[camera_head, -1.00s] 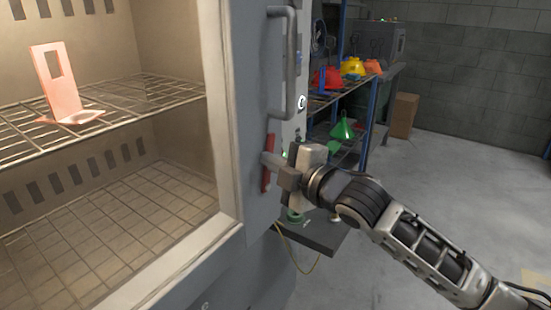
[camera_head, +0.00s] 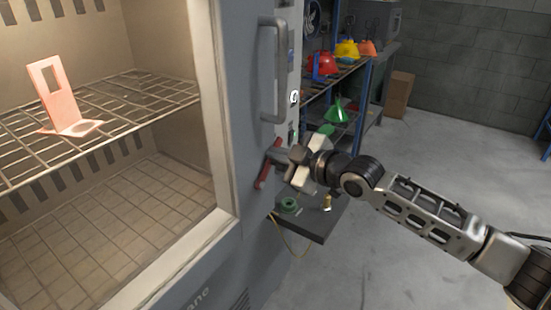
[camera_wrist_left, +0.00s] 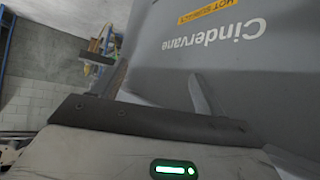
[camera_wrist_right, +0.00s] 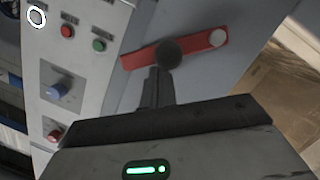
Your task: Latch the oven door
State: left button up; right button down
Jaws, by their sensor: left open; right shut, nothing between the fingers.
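The oven door (camera_head: 245,120) is a grey panel with a large window and a grey vertical bar handle (camera_head: 270,70). Below the handle is a red latch lever (camera_head: 263,172), tilted with its upper end to the right. In the right wrist view the red lever (camera_wrist_right: 207,42) carries a dark round knob (camera_wrist_right: 168,53). My right gripper (camera_head: 275,156) is shut and empty, its fingertips (camera_wrist_right: 160,72) at the lever beside the knob; I cannot tell whether they touch. My left gripper (camera_wrist_left: 158,72) is open and empty, facing the grey surface lettered "Cindervane"; it is outside the head view.
A control panel (camera_wrist_right: 80,70) with knobs and buttons adjoins the door. A small dark shelf (camera_head: 310,222) with a green ring sits below my right gripper. A pink bracket (camera_head: 62,100) stands on the rack inside. A shelf unit (camera_head: 335,95) holds hard hats behind. Floor at right is clear.

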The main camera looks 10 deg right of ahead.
jog(key=shift+w+d+f+m+b, duration=0.45)
jog(key=shift+f+m+b, duration=0.3)
jog(key=shift+b, duration=0.3)
pick_arm(q)
jog(key=shift+w+d+f+n+t+h+b, duration=0.15)
jog(key=shift+f+b, duration=0.45)
jog(key=shift+b, duration=0.75)
jog(key=shift+w+d+f+n+t+h+b, duration=0.1)
jog(key=shift+d+f+t+b, duration=0.35)
jog(key=shift+b, duration=0.85)
jog(key=shift+w+d+f+n+h+b, duration=0.15)
jog(key=shift+f+b, duration=0.6)
jog(key=shift+b, duration=0.6)
pick_arm(e)
jog(key=shift+w+d+f+m+g+y, duration=0.25)
jog(key=shift+w+f+m+g, duration=0.15)
jog(key=shift+m, duration=0.4)
jog(key=shift+w+d+f+m+g+y, duration=0.2)
jog(key=shift+f+m, duration=0.25)
jog(key=shift+m, duration=0.4)
jog(key=shift+w+d+f+m+g+y, duration=0.25)
jog(key=shift+f+m+g, duration=0.2)
jog(key=shift+m, duration=0.35)
pick_arm(q)
jog(key=shift+s, duration=0.1)
